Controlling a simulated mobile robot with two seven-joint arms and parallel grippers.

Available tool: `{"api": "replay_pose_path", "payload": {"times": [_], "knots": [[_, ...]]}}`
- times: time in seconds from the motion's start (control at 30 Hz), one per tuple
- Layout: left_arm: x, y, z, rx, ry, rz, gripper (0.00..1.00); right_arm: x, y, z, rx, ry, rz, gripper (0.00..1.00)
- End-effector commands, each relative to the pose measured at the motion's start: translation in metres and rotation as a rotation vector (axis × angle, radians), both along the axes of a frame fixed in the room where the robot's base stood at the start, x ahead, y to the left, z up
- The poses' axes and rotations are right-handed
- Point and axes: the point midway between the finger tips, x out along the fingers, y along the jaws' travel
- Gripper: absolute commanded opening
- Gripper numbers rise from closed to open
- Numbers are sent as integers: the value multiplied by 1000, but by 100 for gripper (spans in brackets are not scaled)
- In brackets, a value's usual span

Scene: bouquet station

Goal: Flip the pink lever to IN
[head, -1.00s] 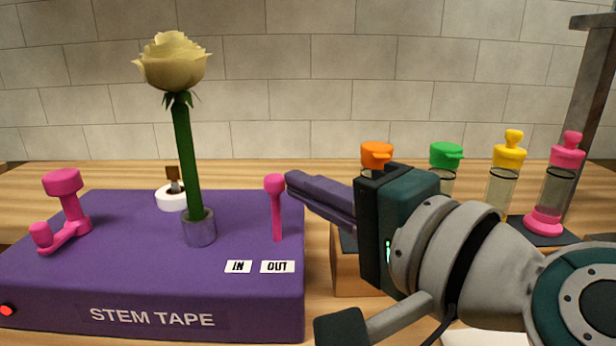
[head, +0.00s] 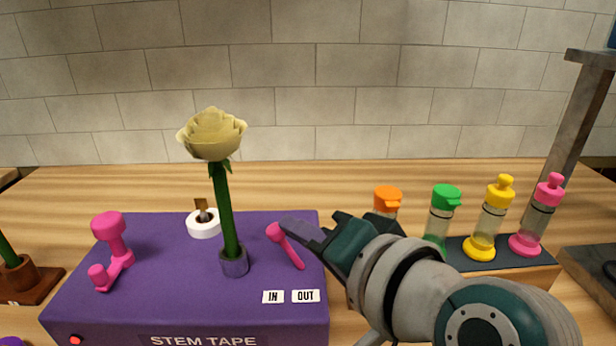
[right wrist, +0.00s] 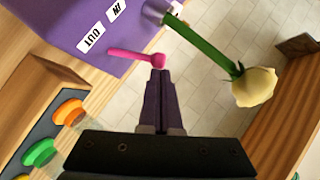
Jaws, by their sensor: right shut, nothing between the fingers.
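The pink lever (head: 286,245) stands on the purple stem tape box (head: 150,265), behind the IN label (head: 273,297) and OUT label (head: 306,296). It leans left, toward the IN side, with its knob at the upper left. My right gripper (head: 288,225) is shut and empty, with its fingertips at the knob's right side. In the right wrist view the lever (right wrist: 135,55) ends at the fingertips (right wrist: 160,72); they look to be touching or nearly so. My left gripper is not in view.
A cream rose (head: 226,215) stands upright in a holder on the box, left of the lever. A pink crank (head: 112,245) and a white tape roll (head: 204,223) are also on the box. Several capped bottles (head: 440,220) stand at the right.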

Motion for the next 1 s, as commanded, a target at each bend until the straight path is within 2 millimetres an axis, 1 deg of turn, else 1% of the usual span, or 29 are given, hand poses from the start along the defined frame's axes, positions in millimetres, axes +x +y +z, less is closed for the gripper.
{"api": "replay_pose_path", "payload": {"times": [0.03, 0.1, 0.33, 0.7, 1.0], "knots": [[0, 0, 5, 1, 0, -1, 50, 0, 0, 2, -18, 1, -1, 0], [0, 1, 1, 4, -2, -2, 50, 0, 0, -2, -14, 1, 0, 0], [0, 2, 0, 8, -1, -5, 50, 0, -1, -3, -12, 1, -1, 0], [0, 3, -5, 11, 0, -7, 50, 0, -14, -9, -12, 0, -1, 0], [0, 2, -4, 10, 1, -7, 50, 0, -14, -8, -11, 1, -1, 0]]}}
